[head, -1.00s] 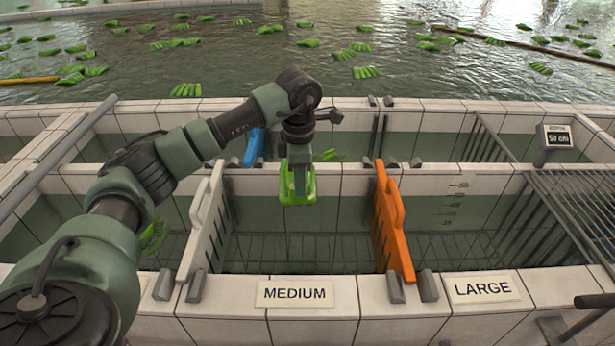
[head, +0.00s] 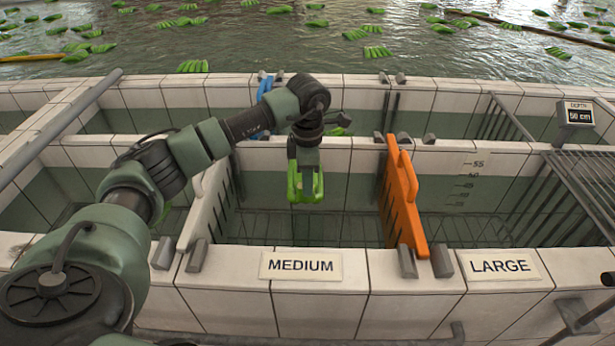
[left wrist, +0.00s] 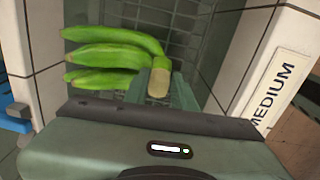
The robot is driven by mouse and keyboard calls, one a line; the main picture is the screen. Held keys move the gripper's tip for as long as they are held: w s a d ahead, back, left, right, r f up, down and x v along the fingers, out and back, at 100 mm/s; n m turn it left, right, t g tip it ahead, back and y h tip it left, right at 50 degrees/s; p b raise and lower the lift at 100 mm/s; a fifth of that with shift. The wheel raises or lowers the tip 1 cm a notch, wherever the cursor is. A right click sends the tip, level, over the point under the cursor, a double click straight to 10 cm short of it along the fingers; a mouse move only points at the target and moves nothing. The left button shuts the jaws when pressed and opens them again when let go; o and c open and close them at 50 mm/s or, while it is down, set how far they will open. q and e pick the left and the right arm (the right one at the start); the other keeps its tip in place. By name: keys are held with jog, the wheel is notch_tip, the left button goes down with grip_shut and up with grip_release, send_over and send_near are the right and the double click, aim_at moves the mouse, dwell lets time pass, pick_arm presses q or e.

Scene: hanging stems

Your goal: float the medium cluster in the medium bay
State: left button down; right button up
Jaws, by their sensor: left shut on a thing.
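My left gripper (head: 305,180) points down over the medium bay, between its pale grey gate and its orange gate (head: 402,200). It is shut on the stem of a green banana cluster, the medium cluster (left wrist: 115,55). In the left wrist view its fingers spread to the left and the cut stem end is between the jaws. In the head view only bright green shows at the jaws. The medium bay (head: 300,225) holds water over a wire grid. I cannot tell whether the cluster touches the water. My right gripper is not in view.
The MEDIUM sign (head: 300,265) is on the front wall, with the LARGE sign (head: 497,266) to its right. A depth display (head: 578,114) reads 50 cm. A blue gate (head: 262,95) stands behind. Several clusters float in the big pool at the back.

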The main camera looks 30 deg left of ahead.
pick_arm(q)
notch_tip(320, 180, down, 15)
jog(key=b, duration=0.9)
jog(key=shift+f+b, duration=0.2)
jog(key=shift+b, duration=0.2)
jog(key=shift+f+b, duration=0.7)
jog(key=shift+f, duration=0.3)
dwell(0.4)
